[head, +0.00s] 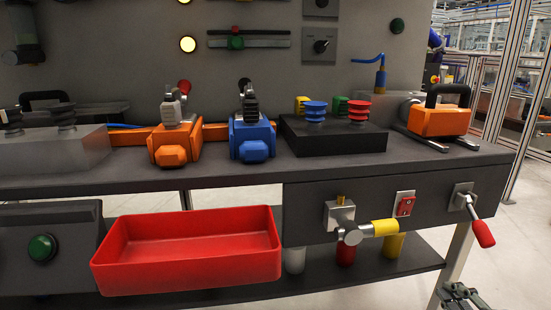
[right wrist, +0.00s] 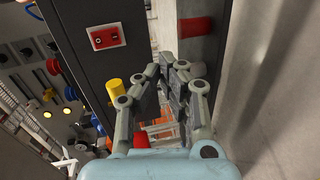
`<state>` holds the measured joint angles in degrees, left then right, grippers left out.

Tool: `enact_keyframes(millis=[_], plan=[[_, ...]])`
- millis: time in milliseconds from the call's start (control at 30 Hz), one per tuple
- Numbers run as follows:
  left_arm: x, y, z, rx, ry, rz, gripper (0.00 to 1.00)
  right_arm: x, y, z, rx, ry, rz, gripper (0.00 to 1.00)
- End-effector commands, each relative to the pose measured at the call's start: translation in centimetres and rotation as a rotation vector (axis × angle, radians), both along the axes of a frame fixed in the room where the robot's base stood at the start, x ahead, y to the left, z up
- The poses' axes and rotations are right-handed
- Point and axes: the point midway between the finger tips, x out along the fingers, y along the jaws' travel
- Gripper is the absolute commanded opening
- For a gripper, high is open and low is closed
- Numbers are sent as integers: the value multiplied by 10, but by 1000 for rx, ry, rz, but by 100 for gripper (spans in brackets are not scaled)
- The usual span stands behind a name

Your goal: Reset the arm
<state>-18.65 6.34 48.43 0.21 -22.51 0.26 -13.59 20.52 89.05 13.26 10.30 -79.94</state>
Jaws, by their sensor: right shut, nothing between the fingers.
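My right gripper (head: 461,294) shows at the bottom right edge of the head view, below the bench front and its red-handled lever. In the right wrist view its fingers (right wrist: 168,72) are shut with nothing between them. They are close to the dark front panel (right wrist: 125,65) that carries a red switch. My left gripper is not in view.
A red bin (head: 190,283) stands below the bench top (head: 220,178). The lever (head: 474,214), red switch (head: 405,206) and yellow-handled valve (head: 362,232) stick out from the front. Blue (head: 252,140) and orange (head: 174,146) units stand on top. Floor at right is clear.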

Motion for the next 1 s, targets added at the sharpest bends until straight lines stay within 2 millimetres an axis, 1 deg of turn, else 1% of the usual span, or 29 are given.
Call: enact_keyframes(millis=[33,67,100,167,200,267,300,367,400,467,500,567,600,700,733,767,867,1000], plan=[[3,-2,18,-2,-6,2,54,-19,-2,-21,43,85,-41,0],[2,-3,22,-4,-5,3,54,-32,-2,-41,77,141,-66,0],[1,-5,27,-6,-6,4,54,-52,-2,-68,131,220,-105,0],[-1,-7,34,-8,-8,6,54,-87,1,-107,220,337,-171,0],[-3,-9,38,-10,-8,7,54,-111,5,-131,279,413,-219,0],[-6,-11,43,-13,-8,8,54,-151,11,-164,369,522,-296,0],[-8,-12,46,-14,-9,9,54,-179,17,-184,427,591,-352,0],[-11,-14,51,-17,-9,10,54,-222,27,-210,512,692,-443,0],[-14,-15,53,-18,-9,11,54,-252,33,-225,565,757,-509,0],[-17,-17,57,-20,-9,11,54,-298,44,-244,643,848,-616,0],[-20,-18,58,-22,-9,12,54,-328,51,-254,689,903,-690,0],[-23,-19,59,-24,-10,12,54,-369,59,-266,751,971,-805,0],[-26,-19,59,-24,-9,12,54,-394,64,-272,785,1008,-881,0],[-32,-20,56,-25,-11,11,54,-444,67,-283,858,1065,-1068,0],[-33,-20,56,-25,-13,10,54,-455,66,-285,876,1070,-1120,0],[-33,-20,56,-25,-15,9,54,-459,65,-285,894,1068,-1159,0],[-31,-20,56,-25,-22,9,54,-461,65,-285,946,1044,-1234,0],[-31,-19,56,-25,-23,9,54,-462,64,-285,967,1032,-1258,0]])
